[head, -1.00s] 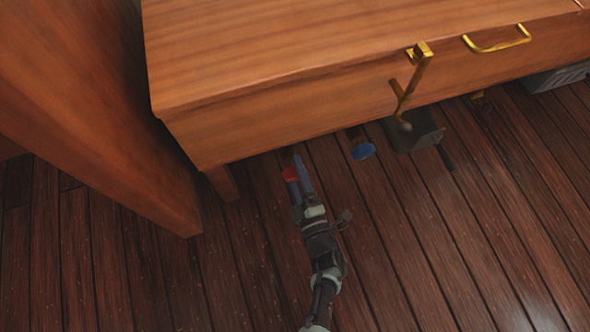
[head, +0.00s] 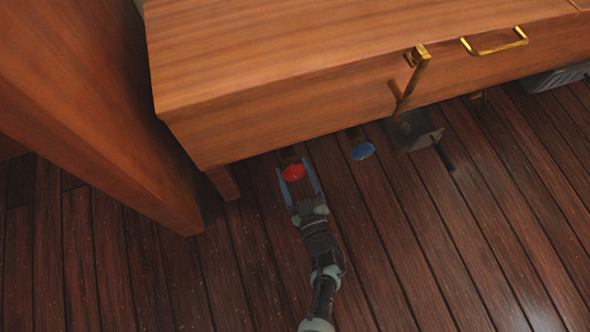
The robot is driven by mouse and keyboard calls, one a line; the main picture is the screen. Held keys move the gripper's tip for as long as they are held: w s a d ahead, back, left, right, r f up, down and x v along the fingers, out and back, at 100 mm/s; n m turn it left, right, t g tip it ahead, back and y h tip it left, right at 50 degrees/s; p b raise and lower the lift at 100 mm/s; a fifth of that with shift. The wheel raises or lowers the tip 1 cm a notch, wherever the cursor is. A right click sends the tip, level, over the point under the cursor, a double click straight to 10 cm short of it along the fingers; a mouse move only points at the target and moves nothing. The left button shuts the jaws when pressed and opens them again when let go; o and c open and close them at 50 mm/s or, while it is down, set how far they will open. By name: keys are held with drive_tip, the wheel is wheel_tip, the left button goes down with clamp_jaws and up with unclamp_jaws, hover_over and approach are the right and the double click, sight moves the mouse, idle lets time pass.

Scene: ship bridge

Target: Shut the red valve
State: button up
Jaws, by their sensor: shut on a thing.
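The red valve (head: 293,172) has a round red handle on a short stem under the front edge of the wooden cabinet. My gripper (head: 297,181) reaches it from the front, with one blue-grey finger on each side of the red handle. The fingers are shut on the handle. The far part of the valve's stem is hidden under the cabinet.
A blue valve (head: 362,151) sits just right of the red one. A grey metal box (head: 412,130) is farther right. The wooden cabinet (head: 330,115) overhangs the valves, with a brass lever (head: 409,80) and handle (head: 495,43). A wooden side panel (head: 90,110) stands at left. The plank floor in front is clear.

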drive_tip(key=m, duration=0.3)
drive_tip(key=shift+m, duration=0.3)
idle(0.3)
drive_tip(key=o, duration=1.3)
drive_tip(key=shift+s, duration=0.1)
drive_tip(key=p+v, duration=0.3)
drive_tip(key=v, duration=0.9)
drive_tip(key=shift+s+d+p, duration=0.1)
drive_tip(key=shift+s+p, duration=0.2)
drive_tip(key=shift+s, duration=0.1)
